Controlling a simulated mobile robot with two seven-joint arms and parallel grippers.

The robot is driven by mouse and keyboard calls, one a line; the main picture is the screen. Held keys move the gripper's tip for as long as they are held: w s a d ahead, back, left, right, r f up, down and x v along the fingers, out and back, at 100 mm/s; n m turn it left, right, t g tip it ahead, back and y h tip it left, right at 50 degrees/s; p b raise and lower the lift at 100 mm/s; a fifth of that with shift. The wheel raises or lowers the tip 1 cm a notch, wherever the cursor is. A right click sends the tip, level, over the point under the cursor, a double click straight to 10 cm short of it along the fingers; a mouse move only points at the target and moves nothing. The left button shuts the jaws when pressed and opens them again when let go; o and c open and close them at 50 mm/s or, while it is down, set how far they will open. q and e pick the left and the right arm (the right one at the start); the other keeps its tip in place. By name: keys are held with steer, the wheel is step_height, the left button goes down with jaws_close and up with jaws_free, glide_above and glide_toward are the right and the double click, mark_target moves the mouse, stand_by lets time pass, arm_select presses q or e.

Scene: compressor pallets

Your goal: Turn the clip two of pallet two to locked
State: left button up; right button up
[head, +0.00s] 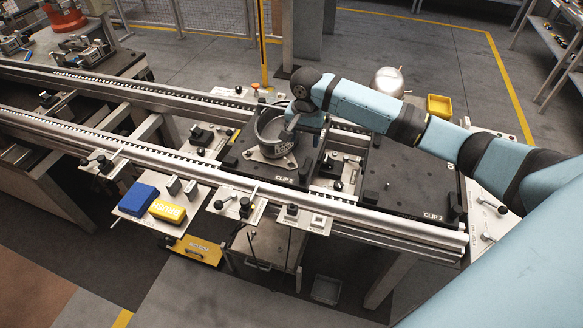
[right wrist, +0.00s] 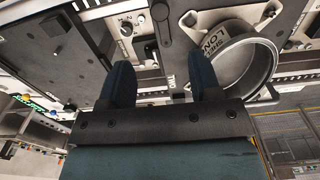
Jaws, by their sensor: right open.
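Two dark pallets sit on the rail line in the head view, the left pallet (head: 232,162) and the right pallet (head: 385,165). Each has a "CLIP 2" label at its front edge, the left label (head: 280,178) and the right label (head: 433,216). I cannot tell which is pallet two, or the clip's state. A grey ring-shaped housing (head: 272,150) stands on the left pallet. My right gripper (head: 308,132) hangs by the housing's right side. In the right wrist view its two fingers (right wrist: 160,82) are apart and empty, with the housing (right wrist: 243,65) beside the right finger. My left gripper is out of view.
A front plate carries a blue block (head: 138,198) and a yellow block (head: 167,211). A small lever fixture (head: 245,207) stands in front of the left pallet, and a lever plate (head: 492,215) at the right end. A yellow bin (head: 439,105) and a rounded metal vessel (head: 388,81) are behind.

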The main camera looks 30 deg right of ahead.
mark_target(303, 170)
step_height(303, 170, down, 13)
steer(key=shift+f+p, duration=0.1)
steer(key=shift+p, duration=0.25)
jaws_close()
